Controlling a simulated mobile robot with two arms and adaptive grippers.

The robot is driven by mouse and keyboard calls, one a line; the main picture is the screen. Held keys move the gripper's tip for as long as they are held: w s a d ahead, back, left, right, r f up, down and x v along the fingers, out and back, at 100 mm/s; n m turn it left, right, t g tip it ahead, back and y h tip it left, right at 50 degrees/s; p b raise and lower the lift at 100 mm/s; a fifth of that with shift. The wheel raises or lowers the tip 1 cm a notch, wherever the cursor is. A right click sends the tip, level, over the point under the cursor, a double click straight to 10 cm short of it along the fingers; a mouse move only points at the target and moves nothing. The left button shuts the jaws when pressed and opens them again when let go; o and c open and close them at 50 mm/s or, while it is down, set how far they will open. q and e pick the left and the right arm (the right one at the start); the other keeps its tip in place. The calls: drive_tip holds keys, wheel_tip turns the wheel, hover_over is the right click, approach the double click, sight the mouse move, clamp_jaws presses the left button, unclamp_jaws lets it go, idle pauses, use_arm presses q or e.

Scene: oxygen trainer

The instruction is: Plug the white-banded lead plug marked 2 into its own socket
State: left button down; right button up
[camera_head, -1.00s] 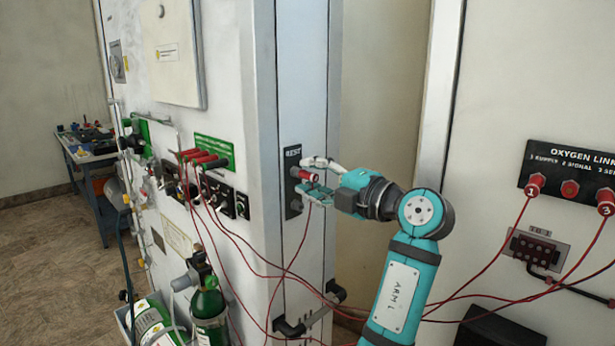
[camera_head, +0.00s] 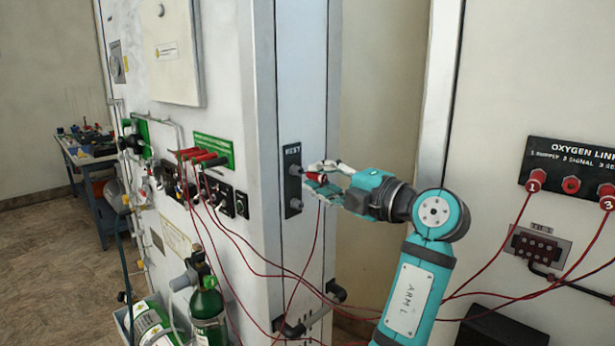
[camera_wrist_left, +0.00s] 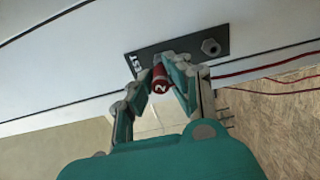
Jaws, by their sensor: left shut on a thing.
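My right gripper is not in view.
Several red leads hang across the gap between the two panels. A pipe handle (camera_head: 310,312) juts out below the REST plate. A small connector box (camera_head: 540,246) sits under the OXYGEN LINK panel. Green cylinders (camera_head: 207,310) stand lower left.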

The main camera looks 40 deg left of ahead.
sight(324, 179)
use_arm(q)
drive_tip(key=shift+s+d+b, duration=0.15)
drive_tip(key=shift+d+b, duration=0.55)
drive_tip(key=shift+d, duration=0.85)
